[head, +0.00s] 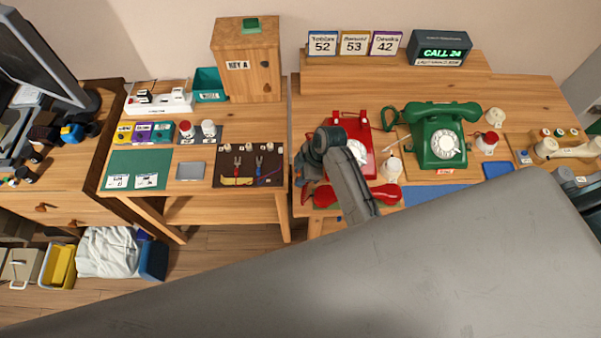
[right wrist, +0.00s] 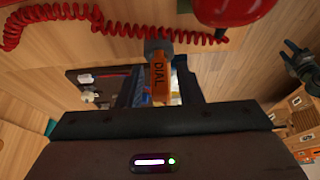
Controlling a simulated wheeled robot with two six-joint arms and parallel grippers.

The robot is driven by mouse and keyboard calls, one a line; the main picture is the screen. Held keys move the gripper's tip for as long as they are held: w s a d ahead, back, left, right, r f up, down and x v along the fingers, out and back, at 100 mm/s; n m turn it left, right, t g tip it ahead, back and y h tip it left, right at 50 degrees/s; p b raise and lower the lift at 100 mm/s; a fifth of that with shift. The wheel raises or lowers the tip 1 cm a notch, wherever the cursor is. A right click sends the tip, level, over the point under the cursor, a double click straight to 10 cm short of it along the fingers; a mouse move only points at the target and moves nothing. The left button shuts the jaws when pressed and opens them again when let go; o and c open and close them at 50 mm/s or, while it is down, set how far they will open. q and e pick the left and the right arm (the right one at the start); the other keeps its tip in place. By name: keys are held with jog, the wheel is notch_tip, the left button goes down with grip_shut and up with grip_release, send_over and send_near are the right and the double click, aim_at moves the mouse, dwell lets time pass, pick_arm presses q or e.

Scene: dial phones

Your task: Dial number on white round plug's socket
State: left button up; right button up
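A red dial phone (head: 367,148) lies on the right-hand desk with its cradle bare. Its red handset (head: 388,194) lies in front of it, partly behind my right arm. A green dial phone (head: 434,155) with a white dial stands to its right, handset on top. A dark sign (head: 440,48) reads CALL 24. My right gripper (head: 306,168) is at the red phone's left side, partly hidden by its own wrist. I cannot make out the white round plug.
A red coiled cord (right wrist: 115,26) lies close ahead of the tool. Cards 52, 53 and 42 (head: 353,43) stand on the back shelf. A dark tool mat (head: 249,167) lies on the left table.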

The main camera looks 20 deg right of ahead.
jog(key=shift+o, duration=0.2)
jog(key=b+v, duration=0.3)
jog(key=v, duration=0.7)
jog(key=shift+d+r, duration=0.2)
jog(key=shift+r, duration=0.15)
